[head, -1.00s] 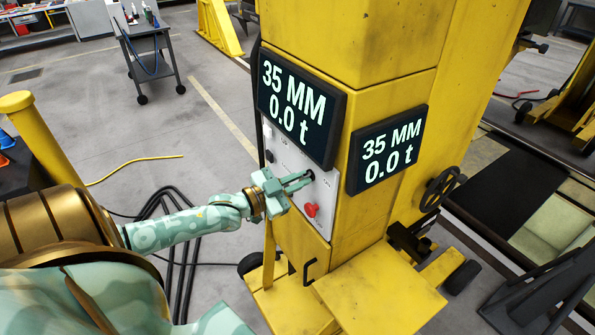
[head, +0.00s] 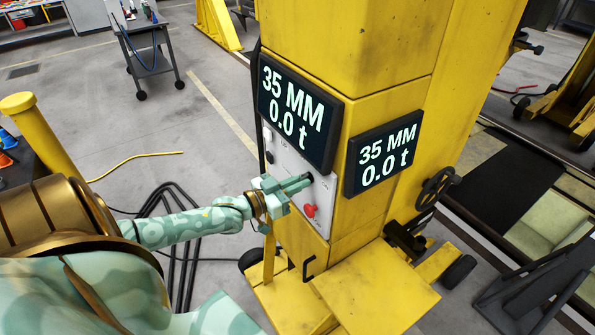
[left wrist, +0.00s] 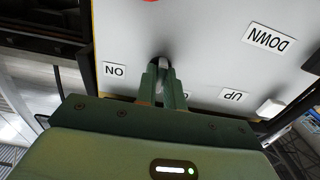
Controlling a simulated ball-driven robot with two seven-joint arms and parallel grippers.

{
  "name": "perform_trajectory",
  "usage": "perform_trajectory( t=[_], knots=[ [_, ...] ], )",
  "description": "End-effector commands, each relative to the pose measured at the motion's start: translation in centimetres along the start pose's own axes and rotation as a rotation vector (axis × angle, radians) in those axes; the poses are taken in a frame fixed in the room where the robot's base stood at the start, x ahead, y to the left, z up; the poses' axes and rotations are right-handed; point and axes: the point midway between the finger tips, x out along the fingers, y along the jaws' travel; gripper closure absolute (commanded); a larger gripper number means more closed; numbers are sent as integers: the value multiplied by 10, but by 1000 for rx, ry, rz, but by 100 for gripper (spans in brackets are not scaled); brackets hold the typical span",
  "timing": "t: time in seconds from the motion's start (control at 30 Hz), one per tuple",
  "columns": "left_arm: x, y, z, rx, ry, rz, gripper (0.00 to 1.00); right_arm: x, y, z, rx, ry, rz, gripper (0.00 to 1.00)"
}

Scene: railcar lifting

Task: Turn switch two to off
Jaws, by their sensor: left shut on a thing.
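The control panel (head: 290,160) is a light grey plate on the side of a yellow lifting column. My left gripper (head: 309,178) reaches it from the left, its fingers closed on a small black switch knob (left wrist: 159,62). In the left wrist view the two green fingertips (left wrist: 161,72) press around the knob, hiding most of it. An ON label (left wrist: 115,70) shows upside down beside the knob. Another label on its other side is mostly covered by a finger. The knob's exact angle cannot be told. My right gripper is not in view.
A red button (head: 310,211) sits just below the knob. UP (left wrist: 235,98) and DOWN (left wrist: 268,38) labels and a white button (left wrist: 270,107) are on the same panel. Two black displays (head: 297,113) (head: 383,154) jut out close by. Black cables (head: 175,230) lie on the floor.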

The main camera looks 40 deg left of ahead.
Motion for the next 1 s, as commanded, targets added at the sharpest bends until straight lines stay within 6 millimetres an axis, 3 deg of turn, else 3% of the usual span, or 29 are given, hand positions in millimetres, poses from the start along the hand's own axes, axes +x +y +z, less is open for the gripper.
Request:
perform_trajectory(
  t=[0.23, 0.3, 0.33, 0.67, 0.83, 1.0],
  knots=[
    [0, 0, 2, -3, -3, 0, 100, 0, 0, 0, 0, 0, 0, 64],
    [0, 0, 2, -3, -3, 0, 73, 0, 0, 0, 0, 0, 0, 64],
    [0, 0, 1, -3, -3, 0, 68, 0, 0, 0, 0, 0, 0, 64],
    [-4, 0, 1, -1, -2, 0, 68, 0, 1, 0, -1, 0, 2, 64],
    [-28, 1, 2, -3, -5, 0, 68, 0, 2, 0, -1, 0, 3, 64],
    [-73, 1, 3, -3, -9, 1, 68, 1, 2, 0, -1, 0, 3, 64]
  ],
)
